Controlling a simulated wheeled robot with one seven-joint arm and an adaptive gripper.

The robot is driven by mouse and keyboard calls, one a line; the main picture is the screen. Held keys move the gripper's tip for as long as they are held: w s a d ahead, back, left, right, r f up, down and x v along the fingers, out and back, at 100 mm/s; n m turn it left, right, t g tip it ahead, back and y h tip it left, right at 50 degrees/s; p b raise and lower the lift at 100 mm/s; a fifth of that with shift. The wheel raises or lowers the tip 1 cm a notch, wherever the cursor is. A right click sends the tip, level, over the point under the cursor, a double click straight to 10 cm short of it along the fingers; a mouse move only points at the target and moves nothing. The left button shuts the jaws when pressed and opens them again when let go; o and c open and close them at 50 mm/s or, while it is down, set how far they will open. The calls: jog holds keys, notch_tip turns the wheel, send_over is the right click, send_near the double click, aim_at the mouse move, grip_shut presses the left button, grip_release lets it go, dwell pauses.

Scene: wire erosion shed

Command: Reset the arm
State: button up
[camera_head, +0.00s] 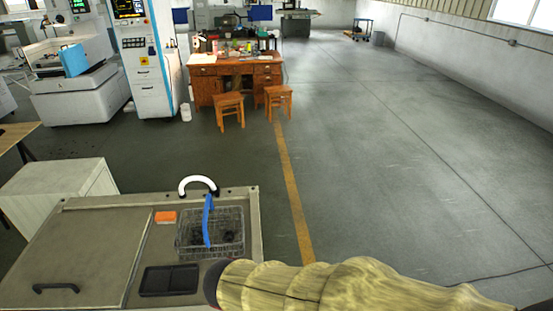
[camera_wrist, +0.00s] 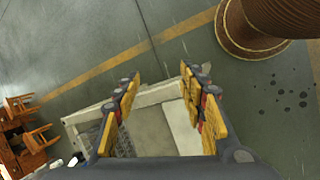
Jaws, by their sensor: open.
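My gripper (camera_wrist: 160,84) is open in the wrist view. Its two yellow-padded fingers stand apart with nothing between them. They hang above the floor and a pale bench top, apart from both as far as I can tell. In the head view my arm, in a beige ribbed sleeve, crosses the lower right. My gripper does not show there.
A metal bench (camera_head: 78,252) stands at lower left with a wire basket (camera_head: 183,246), a black tray (camera_head: 170,280), an orange block (camera_head: 165,217) and a white curved pipe (camera_head: 198,180). A wooden desk (camera_head: 205,84) and two stools (camera_head: 229,100) stand farther back. The right-hand floor is clear.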

jog(key=s+d+r+m+t+y+b, duration=0.1)
jog(key=s+d+r+m+y+b, duration=0.1)
jog(key=d+m, duration=0.5)
jog(key=s+d+r+m+t+y+b, duration=0.1)
jog(key=s+d+r+m+b, duration=0.3)
jog(key=d+r+m, duration=0.3)
jog(key=d+m, duration=0.1)
jog(key=d, duration=0.3)
jog(key=shift+s+d+y, duration=0.15)
jog(key=shift+s+y, duration=0.2)
jog(key=shift+y, duration=0.05)
jog(key=shift+c, duration=0.4)
